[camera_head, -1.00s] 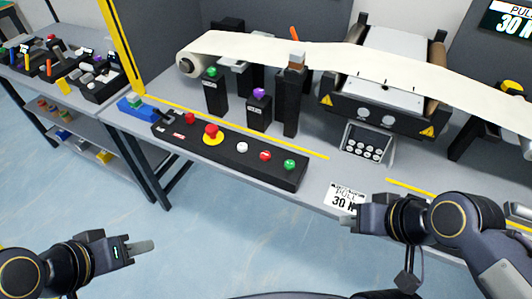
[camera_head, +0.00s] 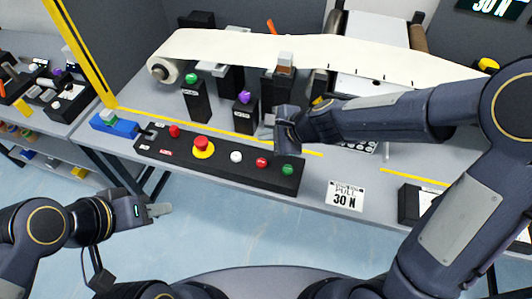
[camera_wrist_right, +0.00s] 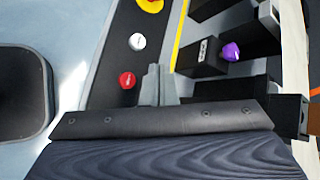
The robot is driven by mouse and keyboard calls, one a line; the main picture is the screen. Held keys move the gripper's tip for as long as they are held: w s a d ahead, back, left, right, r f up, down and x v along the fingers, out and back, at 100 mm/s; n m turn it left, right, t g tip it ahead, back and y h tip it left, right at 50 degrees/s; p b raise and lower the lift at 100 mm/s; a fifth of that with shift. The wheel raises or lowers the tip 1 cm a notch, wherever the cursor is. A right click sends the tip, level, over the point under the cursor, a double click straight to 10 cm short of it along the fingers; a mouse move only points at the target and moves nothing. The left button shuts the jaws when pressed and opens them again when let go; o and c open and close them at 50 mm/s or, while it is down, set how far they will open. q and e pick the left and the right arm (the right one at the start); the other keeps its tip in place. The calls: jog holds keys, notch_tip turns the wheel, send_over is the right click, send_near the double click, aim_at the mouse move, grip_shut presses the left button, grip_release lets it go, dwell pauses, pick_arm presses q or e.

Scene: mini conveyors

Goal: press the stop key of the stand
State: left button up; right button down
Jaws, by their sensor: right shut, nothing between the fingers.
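A long black key panel (camera_head: 215,167) lies along the table's front edge. It carries a red mushroom knob on a yellow ring (camera_head: 202,146), a white key (camera_head: 236,157), a red key (camera_head: 261,162) and a green key (camera_head: 288,170). The red key also shows in the right wrist view (camera_wrist_right: 127,80); its lettering is too small to read. My right gripper (camera_head: 268,129) is shut and empty, above the table just behind the panel's red and green keys. In its wrist view the fingertips (camera_wrist_right: 150,85) appear beside the red key, apart from it. My left gripper (camera_head: 160,210) hangs in front of the table.
Black posts with a green top (camera_head: 195,102) and a purple top (camera_head: 243,113) stand behind the panel. A white web (camera_head: 230,48) runs above them. A "30 N" card (camera_head: 345,196) lies right of the panel. My right forearm hides much of the right side.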

aim_at(265, 164)
jog(key=shift+w+a+f+m, duration=0.2)
jog(key=shift+w+f+m, duration=0.1)
jog(key=shift+f, duration=0.15)
notch_tip(265, 164, down, 9)
jog(key=b, duration=0.8)
jog(key=shift+r+b, duration=0.1)
jog(key=shift+b, duration=0.25)
dwell(1.4)
jog(key=shift+f+b, duration=0.4)
jog(key=shift+f+b, duration=0.45)
dwell(0.5)
jog(key=shift+r, duration=0.15)
jog(key=shift+r+p, duration=0.7)
jog(key=shift+p, duration=0.15)
